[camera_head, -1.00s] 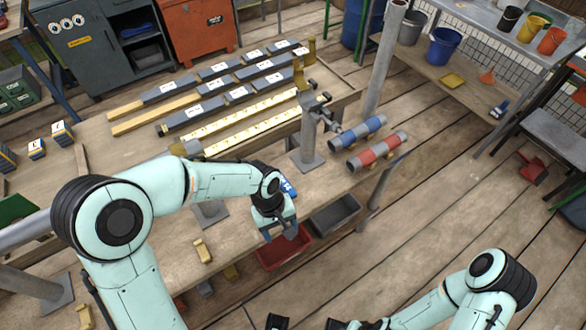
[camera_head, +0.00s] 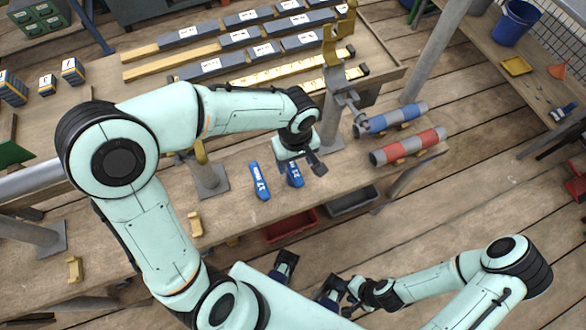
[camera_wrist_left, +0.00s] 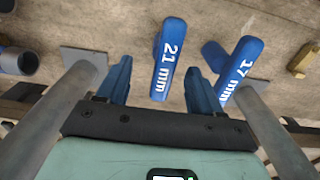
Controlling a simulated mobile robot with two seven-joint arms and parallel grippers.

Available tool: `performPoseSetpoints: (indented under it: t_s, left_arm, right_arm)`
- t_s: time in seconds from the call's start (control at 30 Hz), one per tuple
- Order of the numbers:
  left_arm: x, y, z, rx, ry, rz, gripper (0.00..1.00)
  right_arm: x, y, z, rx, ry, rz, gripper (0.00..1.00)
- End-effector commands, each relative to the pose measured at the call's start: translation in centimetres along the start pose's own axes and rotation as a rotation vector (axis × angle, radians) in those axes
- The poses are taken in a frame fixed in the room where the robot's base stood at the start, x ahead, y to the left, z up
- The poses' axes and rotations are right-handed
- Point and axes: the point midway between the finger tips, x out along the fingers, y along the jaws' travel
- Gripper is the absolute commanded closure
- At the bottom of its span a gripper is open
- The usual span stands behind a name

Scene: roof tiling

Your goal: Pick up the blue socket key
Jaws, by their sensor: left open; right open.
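Two blue socket keys lie on the near part of the wooden workbench. The 21 mm key (camera_head: 295,174) lies below my left gripper (camera_head: 302,169), partly hidden by it in the head view. In the left wrist view the 21 mm key (camera_wrist_left: 168,58) shows between the open fingers of my left gripper (camera_wrist_left: 158,82), with nothing gripped. The 17 mm key (camera_head: 260,180) lies just left of it, and in the left wrist view this key (camera_wrist_left: 239,68) is beyond the right finger, which is close to it. My right gripper (camera_head: 342,295) is open, low in the head view, away from the keys.
A clamp post (camera_head: 335,105) stands behind my left gripper. Blue (camera_head: 397,118) and red (camera_head: 408,147) rollers lie to the right. A red bin (camera_head: 290,226) and a grey bin (camera_head: 352,200) sit below the bench edge.

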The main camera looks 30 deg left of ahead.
Motion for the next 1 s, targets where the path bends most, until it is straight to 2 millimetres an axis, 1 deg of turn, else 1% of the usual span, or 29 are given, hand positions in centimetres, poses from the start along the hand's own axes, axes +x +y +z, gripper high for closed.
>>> performPoseSetpoints:
  t_s: [0.03, 0.17, 0.37, 0.5, 0.6, 0.77, 0.8, 0.87, 0.9, 1.0]
  left_arm:
    - [0.5, 0.0, 0.0, 0.0, -0.001, -0.001, 0.34]
    - [1.2, -0.1, 0.0, 0.0, -0.002, -0.001, 0.34]
    - [4.1, -0.9, -0.1, 0.0, -0.004, -0.003, 0.34]
    - [5.7, -0.8, -0.1, 0.0, -0.003, -0.002, 0.34]
    - [6.1, -0.8, -0.1, 0.001, -0.001, 0.001, 0.34]
    - [6.0, -0.8, -0.1, 0.0, 0.0, 0.001, 0.34]
    - [6.0, -0.8, -0.1, 0.0, 0.0, 0.001, 0.38]
    - [6.0, -0.7, -0.1, 0.0, 0.0, 0.001, 0.57]
    - [6.0, -0.7, -0.1, 0.0, 0.0, 0.001, 0.7]
    - [6.0, -0.7, -0.1, 0.0, 0.0, 0.001, 1.0]
  right_arm:
    - [0.1, 0.0, 0.0, 0.0, 0.0, 0.0, 0.57]
    - [0.1, 0.0, 0.0, 0.0, 0.0, 0.0, 0.57]
    - [0.2, 0.1, 0.0, 0.0, 0.0, 0.0, 0.57]
    - [0.4, 0.1, 0.0, 0.0, -0.001, 0.0, 0.57]
    - [0.5, 0.2, 0.0, 0.0, -0.001, 0.0, 0.57]
    - [0.4, 0.1, 0.0, 0.0, -0.001, 0.0, 0.57]
    - [0.4, 0.1, 0.0, 0.0, -0.001, 0.0, 0.57]
    - [0.4, 0.1, 0.0, 0.0, -0.001, 0.0, 0.57]
    - [0.4, 0.1, 0.0, 0.0, -0.001, 0.0, 0.57]
    - [0.4, 0.1, 0.0, 0.0, -0.001, 0.0, 0.57]
